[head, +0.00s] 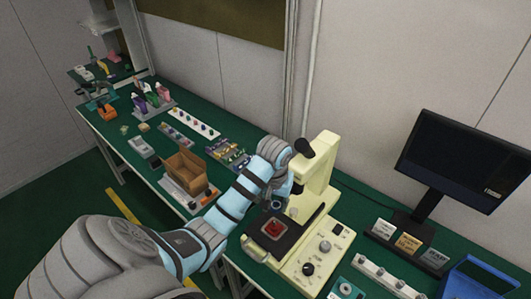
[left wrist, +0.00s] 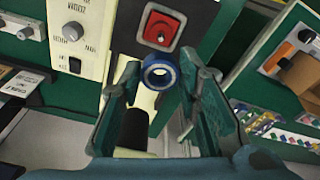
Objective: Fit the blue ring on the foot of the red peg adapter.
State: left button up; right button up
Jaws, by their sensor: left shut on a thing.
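The red peg adapter (head: 273,229) sits on the dark plate of the cream machine (head: 321,179). The ring's open hole faces the camera. In the head view, the gripper (head: 280,197) hangs over the machine just behind the adapter; the ring is too small to make out there. My right gripper is not in view.
The machine's upright head stands close beside my left arm. A brown box (head: 186,171) and rows of small parts lie on the green bench to the left. A monitor (head: 462,160), small label cards and a blue bin (head: 482,279) are at the right.

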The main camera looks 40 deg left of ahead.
aim_at(274, 211)
pick_arm(q)
jog(key=shift+s, duration=0.15)
jog(key=shift+f, duration=0.45)
notch_tip(274, 211, down, 5)
jog(key=shift+b, duration=1.1)
jog(key=shift+r+p, duration=0.15)
jog(key=shift+p, duration=0.65)
